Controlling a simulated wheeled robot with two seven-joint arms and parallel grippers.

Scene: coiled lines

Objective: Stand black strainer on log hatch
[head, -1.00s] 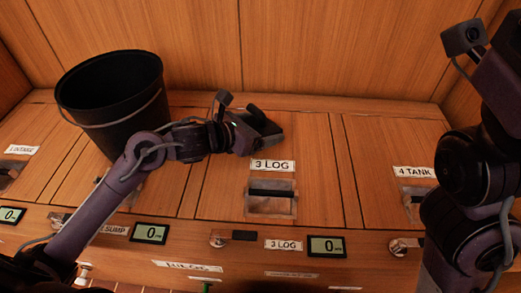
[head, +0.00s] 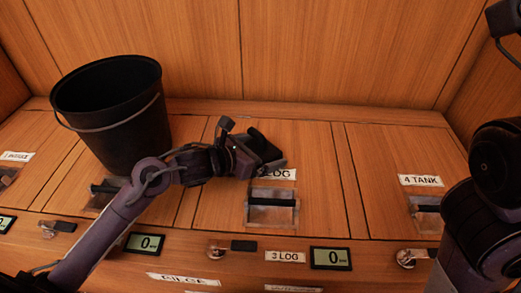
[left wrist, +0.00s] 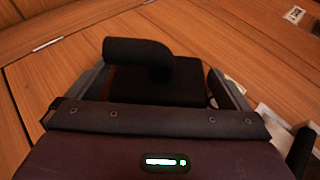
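The black strainer, a dark box with a rounded elbow piece, is between the fingers of my left gripper (head: 250,157). In the left wrist view the strainer (left wrist: 158,84) fills the space between the two fingers, which appear to touch its sides. In the head view the strainer (head: 264,147) is tilted and hangs over the log hatch (head: 225,195), covering part of its "3 LOG" label (head: 284,174). I cannot tell whether it touches the hatch. My right arm shows at the right edge, but its fingers are out of the frame.
A black bucket (head: 115,115) stands left of the log hatch, close to my left arm. The log hatch has a recessed handle (head: 272,207) near its front. The tank hatch (head: 390,160) lies to the right. Wooden walls close off the back.

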